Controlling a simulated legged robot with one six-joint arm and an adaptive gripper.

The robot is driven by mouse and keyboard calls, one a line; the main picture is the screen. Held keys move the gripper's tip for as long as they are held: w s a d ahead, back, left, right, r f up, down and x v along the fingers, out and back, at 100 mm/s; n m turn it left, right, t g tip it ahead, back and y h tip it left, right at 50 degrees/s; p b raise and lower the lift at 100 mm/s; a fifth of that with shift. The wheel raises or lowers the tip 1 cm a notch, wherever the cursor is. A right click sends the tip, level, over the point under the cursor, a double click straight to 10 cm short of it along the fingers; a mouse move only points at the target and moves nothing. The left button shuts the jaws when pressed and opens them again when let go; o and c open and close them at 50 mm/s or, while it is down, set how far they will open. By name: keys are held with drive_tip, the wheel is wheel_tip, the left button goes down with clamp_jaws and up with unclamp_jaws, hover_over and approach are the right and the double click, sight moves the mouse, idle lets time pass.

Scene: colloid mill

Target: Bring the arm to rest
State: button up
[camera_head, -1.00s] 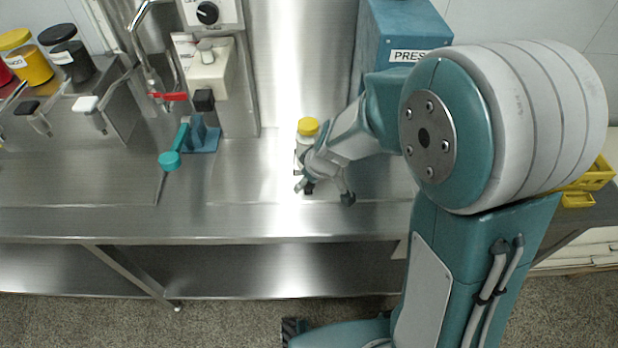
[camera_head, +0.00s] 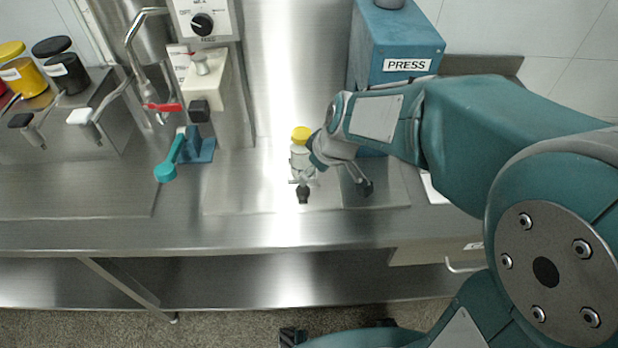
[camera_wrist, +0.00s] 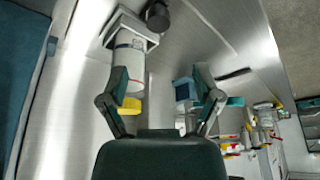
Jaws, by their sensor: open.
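My gripper (camera_head: 334,190) is open, low over the steel bench in front of the blue press, with its fingers spread. No object is held between the fingertips. A white bottle with a yellow cap (camera_head: 300,134) stands upright on the bench beside the left finger, partly covered by it. In the wrist view my gripper (camera_wrist: 160,85) shows both fingers wide apart. The white bottle (camera_wrist: 130,60) appears there behind the left finger, its yellow cap pointing down in the picture. Whether finger and bottle touch, I cannot tell. My arm reaches in from the right.
The blue press (camera_head: 400,45) stands close behind my forearm. Left of the bottle are a teal lever (camera_head: 170,160) and a red-handled tap (camera_head: 163,107). Yellow and black canisters (camera_head: 62,68) stand far left. The bench front (camera_head: 260,228) is clear.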

drive_tip(key=shift+s+d+r, duration=0.2)
drive_tip(key=shift+r, duration=0.4)
drive_tip(key=s+d+r+m+t+h, duration=0.1)
drive_tip(key=s+d+r+m, duration=0.3)
drive_tip(key=s, duration=0.4)
drive_tip(key=s+d+r+m+t+h, duration=0.1)
drive_tip(key=s+d+r+m, duration=0.3)
drive_tip(key=s, duration=0.4)
drive_tip(key=shift+d+r+m+h, duration=0.3)
drive_tip(key=shift+d+h, duration=0.2)
drive_tip(key=shift+d, duration=0.4)
drive_tip(key=shift+w, duration=0.1)
idle(0.5)
